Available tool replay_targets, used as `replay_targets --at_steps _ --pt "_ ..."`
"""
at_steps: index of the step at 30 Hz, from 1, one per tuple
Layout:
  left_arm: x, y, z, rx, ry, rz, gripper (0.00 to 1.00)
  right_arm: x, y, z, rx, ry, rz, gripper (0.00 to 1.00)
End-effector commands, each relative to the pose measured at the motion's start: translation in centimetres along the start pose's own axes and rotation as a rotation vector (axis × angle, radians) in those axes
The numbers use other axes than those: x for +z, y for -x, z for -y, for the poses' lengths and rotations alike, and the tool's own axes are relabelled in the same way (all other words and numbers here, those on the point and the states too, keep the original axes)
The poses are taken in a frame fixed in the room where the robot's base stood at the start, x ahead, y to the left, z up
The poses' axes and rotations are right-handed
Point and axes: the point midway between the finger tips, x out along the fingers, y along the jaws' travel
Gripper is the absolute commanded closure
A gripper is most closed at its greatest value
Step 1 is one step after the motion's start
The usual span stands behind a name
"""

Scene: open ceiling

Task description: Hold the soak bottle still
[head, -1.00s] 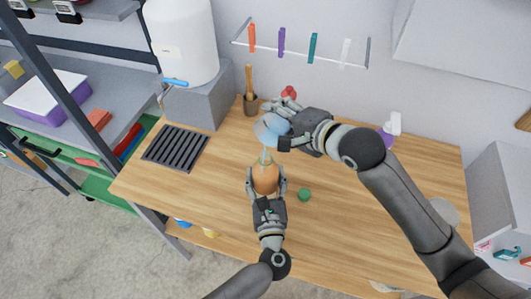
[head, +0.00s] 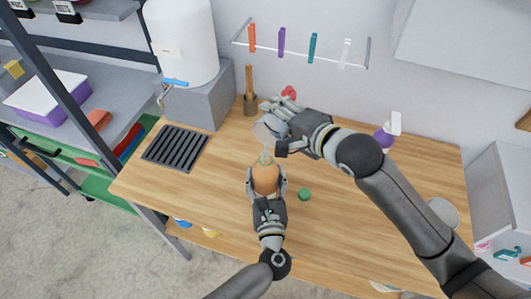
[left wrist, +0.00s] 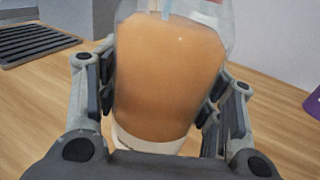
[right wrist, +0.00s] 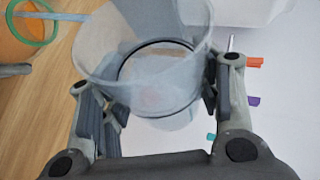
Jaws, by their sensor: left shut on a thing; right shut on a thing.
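The soak bottle (head: 265,180) stands on the wooden table, clear with orange contents; it fills the left wrist view (left wrist: 168,75). My left gripper (head: 266,188) is shut around its sides, near the pale base. My right gripper (head: 282,128) is shut on a clear cup (head: 267,130), tilted above the bottle. The cup looks almost empty in the right wrist view (right wrist: 145,55). A thin light-blue stream (head: 265,154) runs down from the cup to the bottle's open mouth, with its green rim (right wrist: 36,40). A green cap (head: 304,194) lies right of the bottle.
A black drain grate (head: 176,148) lies at the table's left, below a white tank with a tap (head: 185,45). A pot with a wooden handle (head: 250,104) and a purple spray bottle (head: 386,136) stand at the back.

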Motion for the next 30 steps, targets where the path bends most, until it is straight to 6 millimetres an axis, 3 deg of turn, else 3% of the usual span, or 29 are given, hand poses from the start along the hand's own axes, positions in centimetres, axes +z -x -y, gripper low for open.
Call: replay_targets --at_steps 9,14,23,30 --pt "0.0 0.0 0.0 0.000 -0.001 -0.001 0.75 0.0 0.1 0.1 -0.009 0.019 -0.010 0.71" --pt "0.0 0.0 0.0 0.000 -0.001 0.000 0.75 -0.5 -0.7 -0.9 0.062 -0.146 0.067 0.71" --pt "0.0 0.0 0.0 0.000 -0.001 0.000 0.75 -0.7 -0.9 -1.3 0.084 -0.196 0.092 0.71" --pt "0.0 0.0 0.0 0.000 -0.001 0.000 0.75 -0.9 -1.6 -2.3 0.148 -0.348 0.162 0.71"
